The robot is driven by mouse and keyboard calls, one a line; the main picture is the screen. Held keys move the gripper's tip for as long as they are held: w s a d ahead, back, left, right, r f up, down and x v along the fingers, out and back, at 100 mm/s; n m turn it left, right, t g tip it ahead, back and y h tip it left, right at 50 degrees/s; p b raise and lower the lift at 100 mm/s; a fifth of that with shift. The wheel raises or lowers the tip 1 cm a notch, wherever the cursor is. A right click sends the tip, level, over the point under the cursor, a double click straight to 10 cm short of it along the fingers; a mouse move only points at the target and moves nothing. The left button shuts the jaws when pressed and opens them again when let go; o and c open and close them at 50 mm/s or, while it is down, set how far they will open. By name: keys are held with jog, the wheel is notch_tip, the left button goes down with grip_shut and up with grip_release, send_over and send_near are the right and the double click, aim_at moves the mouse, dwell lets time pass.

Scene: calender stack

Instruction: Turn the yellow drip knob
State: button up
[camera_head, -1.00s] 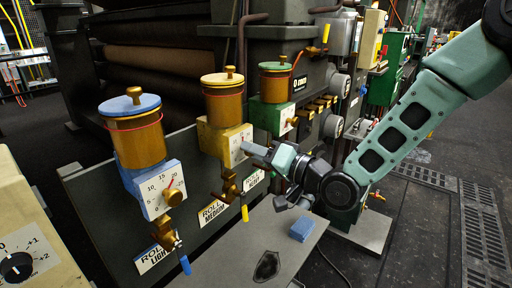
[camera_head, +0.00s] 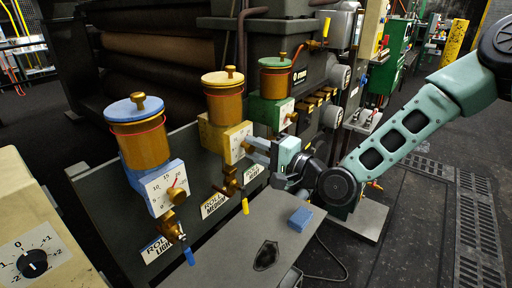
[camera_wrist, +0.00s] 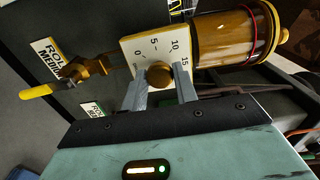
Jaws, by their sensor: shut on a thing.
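The yellow drip unit (camera_head: 212,138) is the middle one of three, with an amber cup and a yellow lid. Its white numbered dial plate (camera_head: 235,141) faces me. In the wrist view, the plate (camera_wrist: 143,50) reads 0, 5, 10 and 15 around a round brass knob (camera_wrist: 158,74). My gripper (camera_wrist: 159,88) has one finger on each side of the knob and is shut on it. In the head view, my gripper (camera_head: 252,149) reaches the plate from the right and hides the knob. The pointer's setting cannot be read.
A blue drip unit (camera_head: 137,143) stands to the left and a green one (camera_head: 273,98) to the right. A yellow-handled tap (camera_head: 245,206) hangs below the plate. A blue block (camera_head: 300,219) lies on the grey shelf (camera_head: 222,262).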

jog(key=shift+f, duration=0.1)
dwell(0.4)
jog(key=o, duration=1)
jog(key=shift+c, duration=0.2)
jog(key=p+v, duration=0.8)
jog(key=v, duration=0.9)
jog(key=shift+s+d+p, duration=0.2)
jog(key=shift+p, duration=0.15)
